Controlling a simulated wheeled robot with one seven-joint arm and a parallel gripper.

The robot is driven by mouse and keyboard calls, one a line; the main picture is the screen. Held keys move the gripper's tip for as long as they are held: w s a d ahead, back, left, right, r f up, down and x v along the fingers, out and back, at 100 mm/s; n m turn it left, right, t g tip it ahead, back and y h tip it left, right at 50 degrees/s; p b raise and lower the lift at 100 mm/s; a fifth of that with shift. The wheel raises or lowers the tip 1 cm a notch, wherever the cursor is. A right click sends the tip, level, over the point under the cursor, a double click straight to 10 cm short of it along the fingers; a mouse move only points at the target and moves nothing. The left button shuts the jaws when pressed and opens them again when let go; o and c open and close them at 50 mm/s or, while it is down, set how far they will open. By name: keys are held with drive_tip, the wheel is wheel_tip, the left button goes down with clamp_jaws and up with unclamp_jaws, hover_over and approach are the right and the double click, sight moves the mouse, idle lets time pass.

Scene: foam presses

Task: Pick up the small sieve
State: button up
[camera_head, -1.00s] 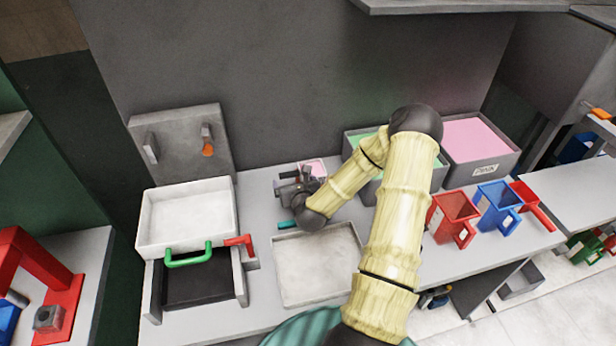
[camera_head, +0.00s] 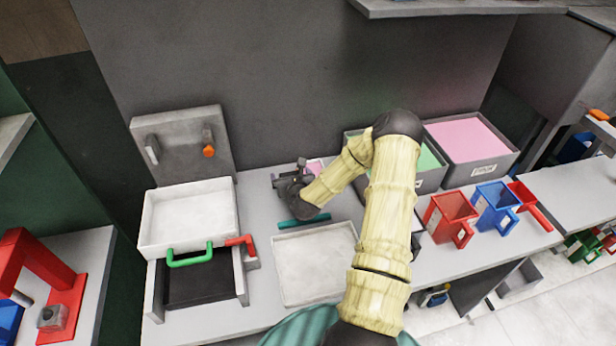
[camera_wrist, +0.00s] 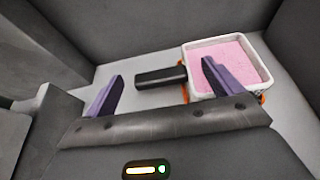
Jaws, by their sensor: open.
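What appears to be the small sieve is a square, white-rimmed box (camera_wrist: 187,62) with pink material inside and orange parts under its rim. A black handle (camera_wrist: 160,78) lies at its left; I cannot tell if the two are joined. In the head view only a bit of pink (camera_head: 316,165) shows beside my gripper (camera_head: 288,178). In the wrist view my gripper (camera_wrist: 162,80) is open and empty. Its purple fingers appear on either side of the black handle, and the right finger overlaps the box. I cannot tell the height gap.
A white tray with a green handle (camera_head: 190,258) stands left. Bins of green (camera_head: 428,160) and pink foam (camera_head: 468,140) and red (camera_head: 440,215) and blue (camera_head: 488,205) jugs stand right.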

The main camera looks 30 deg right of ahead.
idle(0.4)
drive_tip(key=c, duration=1.1)
drive_tip(key=shift+r, duration=0.1)
wheel_tip(320, 180, up, 10)
drive_tip(key=b, duration=0.2)
